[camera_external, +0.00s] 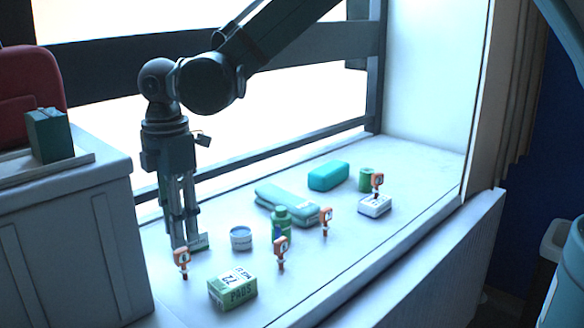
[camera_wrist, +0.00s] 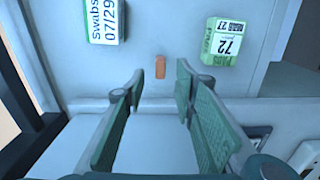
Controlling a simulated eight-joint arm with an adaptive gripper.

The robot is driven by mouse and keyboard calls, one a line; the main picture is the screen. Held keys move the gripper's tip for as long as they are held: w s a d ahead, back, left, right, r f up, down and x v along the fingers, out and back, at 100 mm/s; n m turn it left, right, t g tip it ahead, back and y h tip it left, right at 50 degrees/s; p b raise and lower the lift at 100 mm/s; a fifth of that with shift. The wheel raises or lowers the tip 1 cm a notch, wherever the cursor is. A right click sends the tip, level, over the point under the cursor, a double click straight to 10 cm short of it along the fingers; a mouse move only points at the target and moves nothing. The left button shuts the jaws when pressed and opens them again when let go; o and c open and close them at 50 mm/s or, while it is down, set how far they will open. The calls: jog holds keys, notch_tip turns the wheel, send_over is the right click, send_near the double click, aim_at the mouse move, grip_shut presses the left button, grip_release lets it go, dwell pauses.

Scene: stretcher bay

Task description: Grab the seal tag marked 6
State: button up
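Several orange seal tags with pale faces stand on the white bench. In the external view one is at the front left (camera_external: 182,258), one near the middle (camera_external: 281,246), one further right (camera_external: 326,218), and one by a white box (camera_external: 377,181). Their numbers are too small to read. My gripper (camera_external: 184,244) points down just behind the front left tag. In the wrist view my gripper (camera_wrist: 158,84) is open and empty, its green-padded fingers apart. An orange tag (camera_wrist: 160,67) shows from above, just beyond the gap between the fingertips; no number is visible on it.
A green pads box (camera_external: 232,288) stands right of the front left tag. A swabs box (camera_wrist: 103,20) lies on the other side in the wrist view. A round tin (camera_external: 241,238), a green bottle (camera_external: 281,224) and folded teal cloth (camera_external: 288,205) stand further right. A grey cabinet (camera_external: 70,235) is left.

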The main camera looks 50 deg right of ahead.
aim_at(181, 250)
jog(key=shift+f, duration=0.65)
jog(key=shift+f, duration=0.1)
jog(key=shift+f+p, duration=0.4)
jog(key=shift+f, duration=2.1)
jog(key=c, duration=0.8)
